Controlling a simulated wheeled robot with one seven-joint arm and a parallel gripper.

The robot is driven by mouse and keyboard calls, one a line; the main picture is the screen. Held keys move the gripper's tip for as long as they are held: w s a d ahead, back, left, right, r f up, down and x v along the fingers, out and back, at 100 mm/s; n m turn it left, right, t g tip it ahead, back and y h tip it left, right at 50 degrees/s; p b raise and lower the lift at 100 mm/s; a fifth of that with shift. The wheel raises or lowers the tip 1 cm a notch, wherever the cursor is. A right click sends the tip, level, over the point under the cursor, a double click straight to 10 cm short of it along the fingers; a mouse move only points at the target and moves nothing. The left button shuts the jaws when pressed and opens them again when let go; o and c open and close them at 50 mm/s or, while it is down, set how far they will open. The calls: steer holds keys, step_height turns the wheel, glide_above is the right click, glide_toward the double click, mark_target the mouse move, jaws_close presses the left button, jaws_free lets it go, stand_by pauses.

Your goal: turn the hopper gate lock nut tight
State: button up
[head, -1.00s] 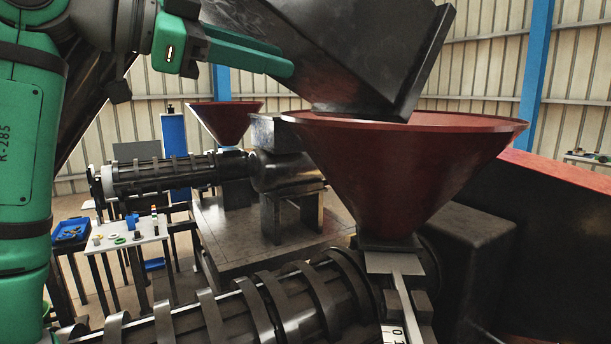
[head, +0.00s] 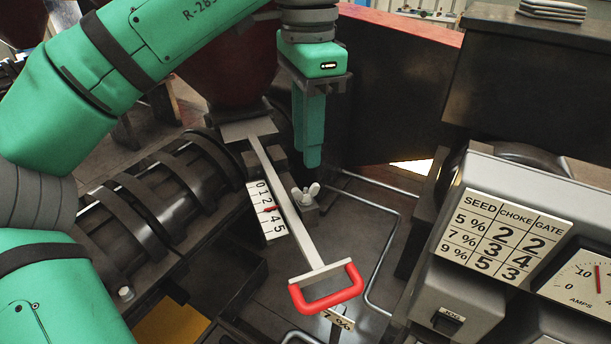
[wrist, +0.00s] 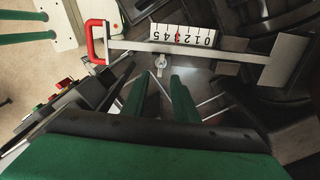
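The lock nut (head: 306,194) is a pale wing nut on a dark block beside the hopper gate's flat metal bar (head: 286,200). In the wrist view, the lock nut (wrist: 161,63) shows just beyond my fingertips. The bar ends in a red handle (head: 327,290). A red pointer (head: 270,209) stands at about 3 on the white scale (head: 266,211). My gripper (head: 312,160) points down above the nut, apart from it. In the wrist view, my gripper's (wrist: 160,78) two green fingers are spread with nothing between them. The nut's tightness cannot be told.
A grey control box (head: 465,260) with a seed, choke and gate chart (head: 507,238) stands at the right. The dark ribbed press barrel (head: 165,195) lies to the left. A bent metal rod (head: 385,235) runs right of the handle. The red hopper (head: 225,70) is behind my arm.

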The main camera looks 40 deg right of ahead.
mark_target(306, 185)
step_height(306, 185, down, 8)
steer(key=shift+w+r, duration=0.1)
steer(key=shift+w, duration=0.05)
stand_by(0.4)
jaws_close()
